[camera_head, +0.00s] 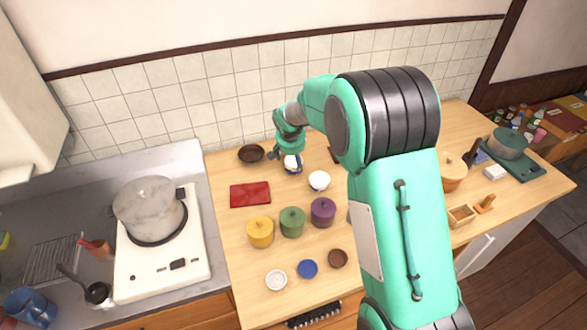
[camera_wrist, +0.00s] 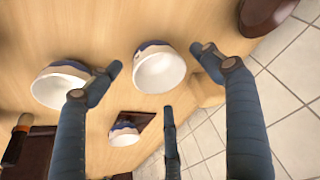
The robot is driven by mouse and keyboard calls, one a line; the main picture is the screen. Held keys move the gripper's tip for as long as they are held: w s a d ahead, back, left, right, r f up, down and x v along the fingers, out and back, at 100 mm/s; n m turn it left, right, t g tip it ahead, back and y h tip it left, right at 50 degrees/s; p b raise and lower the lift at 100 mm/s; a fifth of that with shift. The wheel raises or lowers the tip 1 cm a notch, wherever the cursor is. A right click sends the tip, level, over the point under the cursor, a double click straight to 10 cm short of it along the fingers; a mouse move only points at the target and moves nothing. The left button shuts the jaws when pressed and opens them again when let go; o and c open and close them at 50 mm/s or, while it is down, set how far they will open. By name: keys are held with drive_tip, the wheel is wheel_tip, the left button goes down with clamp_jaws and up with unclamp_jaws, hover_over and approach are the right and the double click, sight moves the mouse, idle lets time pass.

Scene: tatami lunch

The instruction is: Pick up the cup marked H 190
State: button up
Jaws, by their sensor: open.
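Three white cups with blue-patterned outsides show in the wrist view. One cup (camera_wrist: 160,70) lies in the middle between the fingers of my gripper (camera_wrist: 155,62). The second cup (camera_wrist: 62,88) is left of it, and the third cup (camera_wrist: 124,136) sits lower, on a dark square mat (camera_wrist: 142,121). No H 190 mark is readable on any of them. In the head view, my open gripper (camera_head: 287,153) is at the back of the counter, over the middle cup (camera_head: 291,166). The second cup (camera_head: 319,180) stands to its front right. My arm hides the third cup.
On the wooden counter (camera_head: 225,225), a dark brown bowl (camera_head: 251,153) and red tray (camera_head: 250,195) are to the left. Yellow (camera_head: 260,233), green (camera_head: 292,222) and purple (camera_head: 323,212) lidded pots stand in front. The tiled wall (camera_head: 215,95) is close behind my gripper.

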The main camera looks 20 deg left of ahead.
drive_tip(key=shift+x, duration=1.45)
drive_tip(key=shift+r, duration=0.1)
drive_tip(key=c, duration=1.3)
drive_tip(key=shift+r, duration=0.15)
drive_tip(key=shift+a+r, duration=0.1)
drive_tip(key=shift+r, duration=1.3)
drive_tip(key=shift+s+r+p, duration=0.1)
drive_tip(key=shift+r+p, duration=0.2)
drive_tip(key=shift+p, duration=0.05)
drive_tip(key=s+d+r+p, duration=0.1)
drive_tip(key=s+d, duration=0.8)
drive_tip(key=s, duration=0.3)
drive_tip(key=shift+s+d, duration=0.3)
drive_tip(key=shift+r, duration=0.15)
